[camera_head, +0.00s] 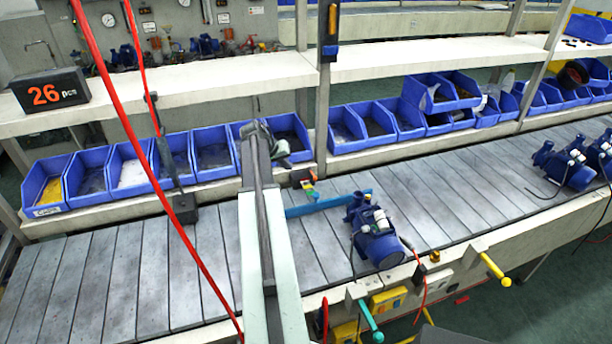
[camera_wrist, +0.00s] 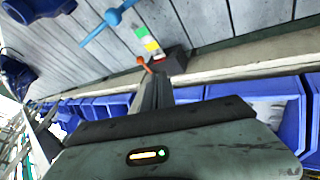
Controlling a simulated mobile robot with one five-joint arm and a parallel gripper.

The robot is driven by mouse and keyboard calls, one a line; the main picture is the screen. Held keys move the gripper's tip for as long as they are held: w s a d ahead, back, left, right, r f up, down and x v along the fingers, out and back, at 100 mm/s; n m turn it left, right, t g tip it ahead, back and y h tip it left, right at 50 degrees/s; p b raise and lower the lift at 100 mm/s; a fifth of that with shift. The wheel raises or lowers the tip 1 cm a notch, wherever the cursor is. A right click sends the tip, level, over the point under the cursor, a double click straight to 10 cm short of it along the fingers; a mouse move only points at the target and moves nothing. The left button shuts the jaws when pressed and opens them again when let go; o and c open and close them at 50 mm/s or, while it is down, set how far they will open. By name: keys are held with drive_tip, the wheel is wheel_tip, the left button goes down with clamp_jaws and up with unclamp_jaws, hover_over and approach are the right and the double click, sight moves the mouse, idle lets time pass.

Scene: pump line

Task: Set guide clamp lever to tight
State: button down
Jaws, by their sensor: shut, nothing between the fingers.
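The guide clamp is a small dark box at the far edge of the conveyor. Its lever (camera_wrist: 143,64) has an orange-red knob in the wrist view, just beyond my fingertips. A strip with green, white and yellow fields (camera_wrist: 147,40) lies beside it. In the head view the clamp (camera_head: 303,176) is small, and its lever's setting is hard to read. A blue guide bar (camera_head: 328,203) reaches over the belt beside it; it also shows in the wrist view (camera_wrist: 109,20). My gripper (camera_wrist: 155,85) is shut and empty, close to the lever; I cannot tell whether they touch.
A blue pump (camera_head: 375,232) stands on the slatted conveyor (camera_head: 130,275) right of my arm. Blue bins (camera_head: 86,176) line the shelf behind. A red hose (camera_head: 150,170) hangs across the left. A yellow handle (camera_head: 495,268) and a teal handle (camera_head: 370,322) project from the near edge.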

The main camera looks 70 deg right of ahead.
sight(313, 174)
drive_tip(key=s+d+f+b, duration=0.5)
drive_tip(key=d+f+b, duration=0.2)
drive_tip(key=f+b, duration=0.1)
drive_tip(key=shift+s+f+b, duration=0.25)
drive_tip(key=shift+f+b, duration=0.15)
drive_tip(key=shift+f, duration=0.1)
